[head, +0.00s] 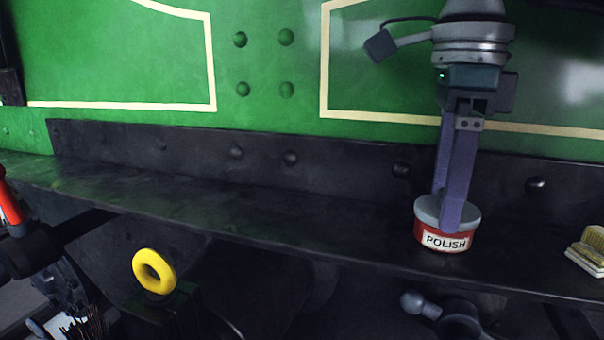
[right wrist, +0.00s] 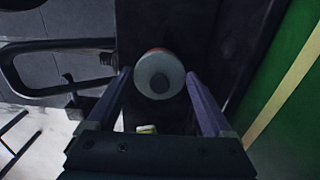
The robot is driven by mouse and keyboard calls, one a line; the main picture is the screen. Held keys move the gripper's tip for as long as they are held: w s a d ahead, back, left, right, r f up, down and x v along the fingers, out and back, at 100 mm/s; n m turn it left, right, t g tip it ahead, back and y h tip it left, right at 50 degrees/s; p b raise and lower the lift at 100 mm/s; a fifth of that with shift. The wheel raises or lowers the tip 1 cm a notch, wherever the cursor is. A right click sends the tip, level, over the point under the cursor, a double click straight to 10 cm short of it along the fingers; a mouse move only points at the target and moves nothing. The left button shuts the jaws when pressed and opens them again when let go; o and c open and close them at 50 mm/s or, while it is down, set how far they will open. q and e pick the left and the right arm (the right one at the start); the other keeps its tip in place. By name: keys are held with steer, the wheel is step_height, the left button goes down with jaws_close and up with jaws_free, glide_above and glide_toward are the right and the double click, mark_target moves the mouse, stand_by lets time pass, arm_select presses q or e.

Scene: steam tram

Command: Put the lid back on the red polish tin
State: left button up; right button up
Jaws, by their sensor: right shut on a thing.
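The red polish tin (head: 446,242), with a white POLISH label, stands upright on the dark ledge at the right of the head view. Its round grey lid (head: 427,213) is on top of it and looks about level; I cannot tell whether it is fully seated. My right gripper (head: 446,212) points down with its purple fingers at either side of the lid, shut on it. In the right wrist view the lid (right wrist: 159,65) is a pale disc with a dark round centre, and a sliver of red shows behind it.
The dark riveted ledge (head: 250,205) runs below the green panel (head: 270,60), clear to the left of the tin. A yellow brush (head: 590,248) lies near the right edge. A yellow ring (head: 153,271) and a grey round-ended lever (head: 418,303) are below the ledge.

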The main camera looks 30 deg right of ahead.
stand_by(0.3)
steer(key=o, duration=1)
steer(key=shift+o, duration=0.2)
steer(key=shift+r+p, duration=3.15)
steer(key=shift+r, duration=0.35)
steer(key=shift+c, duration=1.3)
jaws_close()
